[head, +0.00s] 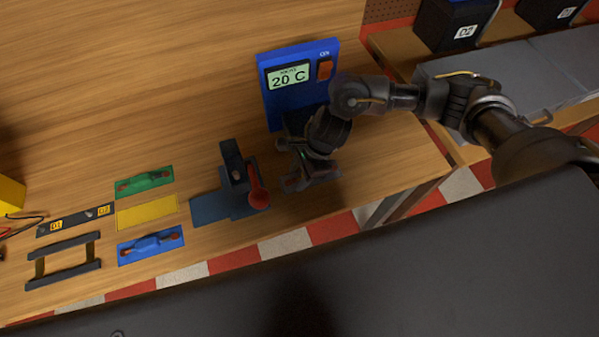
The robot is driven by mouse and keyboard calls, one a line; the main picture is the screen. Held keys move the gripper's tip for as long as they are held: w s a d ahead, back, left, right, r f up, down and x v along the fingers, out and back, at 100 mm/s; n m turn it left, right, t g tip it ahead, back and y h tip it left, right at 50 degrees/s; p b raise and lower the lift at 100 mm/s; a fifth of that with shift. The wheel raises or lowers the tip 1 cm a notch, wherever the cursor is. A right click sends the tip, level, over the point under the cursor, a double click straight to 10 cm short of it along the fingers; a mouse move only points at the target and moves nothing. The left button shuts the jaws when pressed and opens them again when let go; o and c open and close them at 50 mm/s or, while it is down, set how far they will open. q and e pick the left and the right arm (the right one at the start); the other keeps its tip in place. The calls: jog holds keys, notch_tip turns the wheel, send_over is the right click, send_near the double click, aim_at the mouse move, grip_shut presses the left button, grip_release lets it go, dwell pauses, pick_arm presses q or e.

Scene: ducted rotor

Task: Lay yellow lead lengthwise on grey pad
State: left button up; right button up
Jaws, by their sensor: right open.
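My right gripper (288,165) is open, low over the table just below the blue 20 C unit and right of the dark device with the red knob. I cannot make out the yellow lead; nothing shows between the fingers. The yellow pad (147,212) lies bare between the green and blue pads. I cannot clearly tell a grey pad; my right gripper and wrist cover part of the table there. My left gripper is not in view.
The blue 20 C unit (293,52) stands behind my right gripper. The dark device with a red knob (258,198) is close on its left. Green lead (145,183) and blue lead (151,245) lie on their pads. A black rack (63,261) is at left. The upper-left table is clear.

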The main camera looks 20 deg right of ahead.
jog(key=b+v, duration=0.3)
jog(key=v, duration=0.9)
jog(key=shift+r, duration=0.1)
